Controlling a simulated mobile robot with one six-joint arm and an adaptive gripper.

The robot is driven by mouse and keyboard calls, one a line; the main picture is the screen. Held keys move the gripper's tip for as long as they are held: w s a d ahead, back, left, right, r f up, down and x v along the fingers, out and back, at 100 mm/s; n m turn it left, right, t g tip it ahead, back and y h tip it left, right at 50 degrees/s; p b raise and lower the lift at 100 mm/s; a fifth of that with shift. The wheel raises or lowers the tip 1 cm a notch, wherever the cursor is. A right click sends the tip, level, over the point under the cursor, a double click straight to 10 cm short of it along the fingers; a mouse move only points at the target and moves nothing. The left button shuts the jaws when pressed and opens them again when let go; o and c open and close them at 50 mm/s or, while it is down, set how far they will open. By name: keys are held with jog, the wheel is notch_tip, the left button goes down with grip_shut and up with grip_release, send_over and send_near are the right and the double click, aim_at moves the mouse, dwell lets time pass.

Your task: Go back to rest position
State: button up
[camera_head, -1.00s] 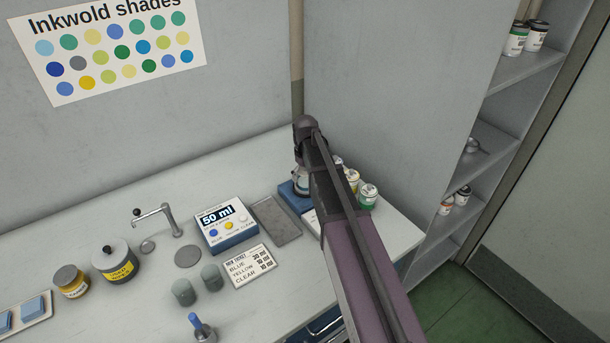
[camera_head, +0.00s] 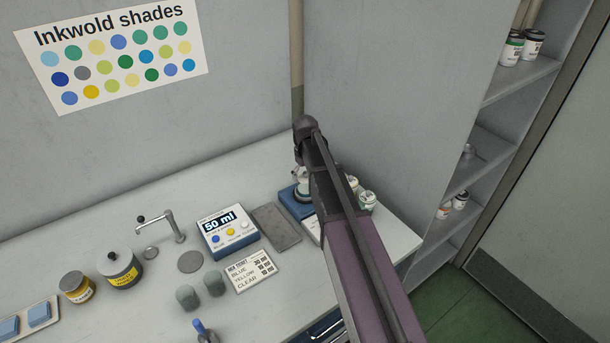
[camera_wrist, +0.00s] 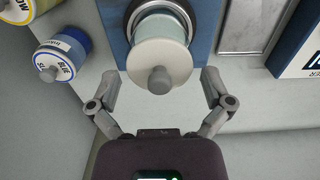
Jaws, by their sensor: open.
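My gripper (camera_wrist: 158,88) shows in the wrist view with its two fingers spread apart, open. A white-lidded jar (camera_wrist: 160,62) with a grey knob stands on a round plate of a blue device (camera_wrist: 203,20). The jar lies between and just beyond the fingertips in the picture; I cannot tell whether they touch it. In the head view my arm covers the gripper and part of the blue device (camera_head: 290,205) at the right end of the counter.
Ink cans (camera_head: 366,200) stand close to the device; a can labelled BLUE (camera_wrist: 62,57) is left of my gripper in the wrist view. A grey tray (camera_head: 276,228), dispenser (camera_head: 228,238), tap (camera_head: 165,225) and cups (camera_head: 188,297) are on the counter (camera_head: 130,210). Shelves (camera_head: 520,80) stand at right.

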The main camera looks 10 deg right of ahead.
jog(key=shift+r+p, duration=3.75)
jog(key=shift+r, duration=0.2)
jog(key=shift+s, duration=0.15)
jog(key=s+m, duration=0.4)
jog(key=s, duration=1.8)
jog(key=shift+s+m, duration=0.15)
jog(key=shift+m, duration=0.15)
